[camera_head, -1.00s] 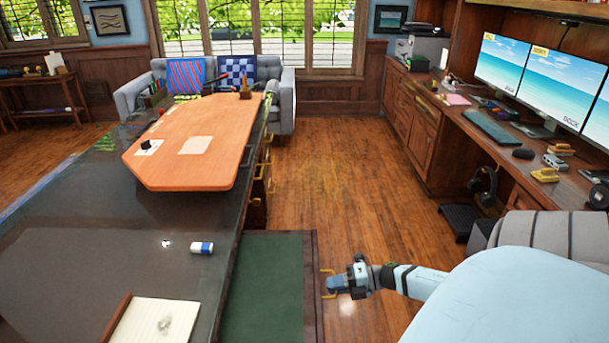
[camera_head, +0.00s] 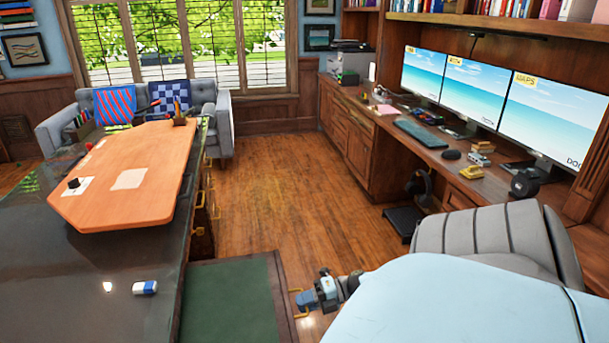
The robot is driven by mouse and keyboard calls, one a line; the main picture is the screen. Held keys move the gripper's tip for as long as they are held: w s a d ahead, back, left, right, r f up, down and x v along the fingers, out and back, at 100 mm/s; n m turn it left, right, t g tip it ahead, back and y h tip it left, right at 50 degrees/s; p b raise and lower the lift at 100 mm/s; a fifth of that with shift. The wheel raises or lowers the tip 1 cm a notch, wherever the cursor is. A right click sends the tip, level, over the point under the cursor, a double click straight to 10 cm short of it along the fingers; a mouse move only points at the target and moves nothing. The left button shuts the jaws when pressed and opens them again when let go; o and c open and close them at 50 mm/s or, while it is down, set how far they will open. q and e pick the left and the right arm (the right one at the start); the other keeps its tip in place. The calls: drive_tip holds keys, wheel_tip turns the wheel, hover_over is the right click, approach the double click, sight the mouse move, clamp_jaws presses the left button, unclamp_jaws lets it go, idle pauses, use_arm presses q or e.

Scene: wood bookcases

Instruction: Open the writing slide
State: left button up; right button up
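The writing slide (camera_head: 228,303), a green-topped panel with a brown wooden border, sticks out from the right side of the dark desk (camera_head: 60,295). A brass handle (camera_head: 297,304) is on its outer right edge. My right gripper (camera_head: 304,300) is at this handle, its fingers appearing closed around it; the fingertips are small and partly hidden. My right arm reaches in from the lower right. The slide's near end is cut off by the bottom of the picture. My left gripper is out of view.
An orange wooden board (camera_head: 130,175) and an eraser (camera_head: 145,287) lie on the desk. A grey chair (camera_head: 500,240) stands at the right, before a side desk with monitors (camera_head: 470,85). The wood floor (camera_head: 270,200) between the desks is clear.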

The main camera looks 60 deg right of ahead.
drive_tip(key=v, duration=1.4)
drive_tip(key=shift+p, duration=0.3)
drive_tip(key=shift+w, duration=0.1)
